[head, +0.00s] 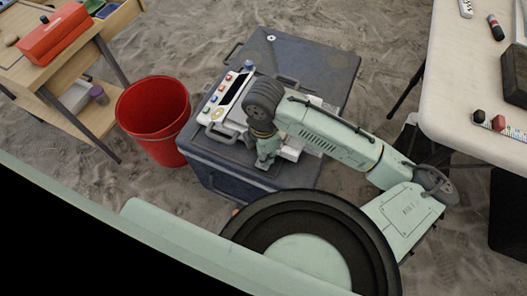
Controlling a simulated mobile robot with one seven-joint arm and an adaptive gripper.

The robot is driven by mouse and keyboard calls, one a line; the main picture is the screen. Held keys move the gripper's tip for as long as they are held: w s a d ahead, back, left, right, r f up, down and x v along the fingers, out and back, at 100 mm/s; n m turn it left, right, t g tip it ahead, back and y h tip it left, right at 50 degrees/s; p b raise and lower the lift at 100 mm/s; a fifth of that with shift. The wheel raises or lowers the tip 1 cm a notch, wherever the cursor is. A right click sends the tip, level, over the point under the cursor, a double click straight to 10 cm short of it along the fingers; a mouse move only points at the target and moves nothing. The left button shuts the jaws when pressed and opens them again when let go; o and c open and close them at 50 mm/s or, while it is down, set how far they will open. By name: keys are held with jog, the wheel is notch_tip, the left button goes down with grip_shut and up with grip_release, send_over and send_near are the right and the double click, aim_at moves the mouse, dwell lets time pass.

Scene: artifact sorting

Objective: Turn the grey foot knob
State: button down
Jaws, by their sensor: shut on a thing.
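A white device (230,98) with a dark screen, coloured buttons and a blue knob (249,65) sits on top of a dark blue-grey case (303,62). My gripper (264,165) points down at the near side of the device, low over the case's front edge. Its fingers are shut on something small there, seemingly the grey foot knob. The fingers and wrist hide the knob, so its shape and angle cannot be made out. My forearm hides the right part of the device.
A red bucket (155,118) stands left of the case. A wooden table (90,45) with a red toolbox (53,33) is at the far left. A white table (458,95) with dark items is at the right. Sandy ground lies between them.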

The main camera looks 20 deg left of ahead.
jog(key=m, duration=0.5)
jog(key=shift+m+p, duration=0.4)
dwell(0.4)
jog(key=c, duration=1.4)
grip_release()
jog(key=shift+c, duration=0.2)
notch_tip(320, 180, up, 12)
